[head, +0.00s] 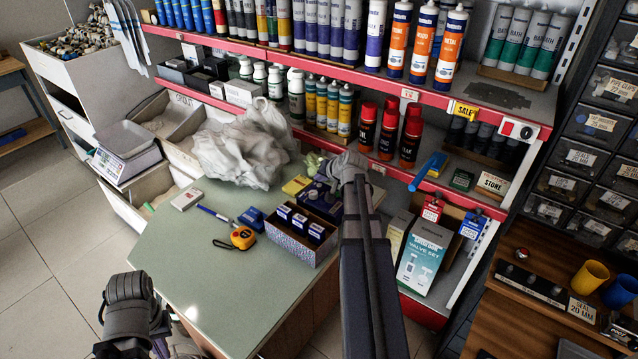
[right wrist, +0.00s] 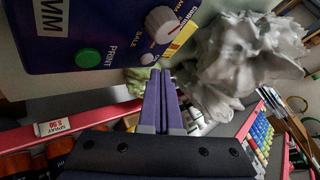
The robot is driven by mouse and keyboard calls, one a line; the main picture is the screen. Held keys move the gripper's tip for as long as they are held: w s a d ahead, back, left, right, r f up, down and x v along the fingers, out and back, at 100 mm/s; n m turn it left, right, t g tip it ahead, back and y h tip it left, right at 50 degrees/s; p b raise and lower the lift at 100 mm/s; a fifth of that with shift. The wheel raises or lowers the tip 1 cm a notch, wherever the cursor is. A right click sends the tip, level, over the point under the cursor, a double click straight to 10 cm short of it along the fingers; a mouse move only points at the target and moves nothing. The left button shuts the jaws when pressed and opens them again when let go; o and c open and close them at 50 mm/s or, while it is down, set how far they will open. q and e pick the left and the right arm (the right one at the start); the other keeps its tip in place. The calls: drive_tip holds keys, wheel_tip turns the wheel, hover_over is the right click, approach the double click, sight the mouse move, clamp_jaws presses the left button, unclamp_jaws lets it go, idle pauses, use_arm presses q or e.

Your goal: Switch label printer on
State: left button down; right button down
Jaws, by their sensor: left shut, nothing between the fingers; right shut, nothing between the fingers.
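The label printer (right wrist: 100,35) is a dark blue device in the right wrist view, with a green PRINT button (right wrist: 88,57), a large grey-white knob (right wrist: 166,22) and a small white knob (right wrist: 147,59). In the head view the printer (head: 318,203) is on the green counter, partly hidden behind my right arm. My right gripper (right wrist: 160,72) is shut and empty, its fingertips close to the small knob; I cannot tell whether they touch. In the head view the right gripper (head: 322,173) is over the printer's far side. My left gripper (head: 163,346) is shut and empty at the bottom left.
A crumpled whitish bag (head: 240,150) lies behind the printer. A red-edged shelf (head: 430,180) stands close behind. The counter's front left is clear.

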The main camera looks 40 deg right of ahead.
sight(320, 188)
wheel_tip(320, 188, up, 6)
drive_tip(key=p, duration=0.6)
idle(0.4)
